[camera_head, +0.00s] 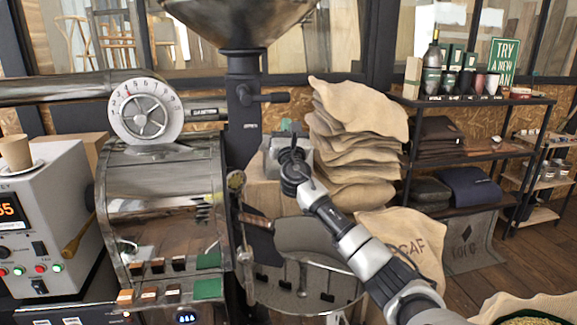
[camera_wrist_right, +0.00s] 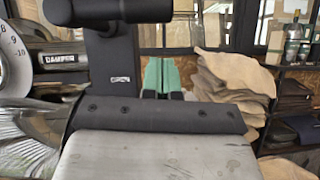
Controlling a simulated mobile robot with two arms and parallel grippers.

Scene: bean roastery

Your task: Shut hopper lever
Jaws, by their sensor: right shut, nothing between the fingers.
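The metal hopper (camera_head: 240,18) sits at the top on a black neck pipe (camera_head: 243,135). The black hopper lever (camera_head: 270,97) sticks out level to the right from this pipe. Its dark bar also shows at the top of the right wrist view (camera_wrist_right: 150,9), cut off by the edge. My right gripper (camera_head: 288,130) is just below and right of the lever's end, apart from it as far as I can see. In the wrist view its green fingertips (camera_wrist_right: 161,72) are together and empty, below the bar. My left gripper is not in view.
The roaster's damper dial (camera_head: 145,115) and drum stand left of the pipe. The round cooling tray (camera_head: 300,290) lies under my right arm. Stacked burlap sacks (camera_head: 362,130) rise close to the right of my gripper. A black shelf (camera_head: 470,155) stands further right.

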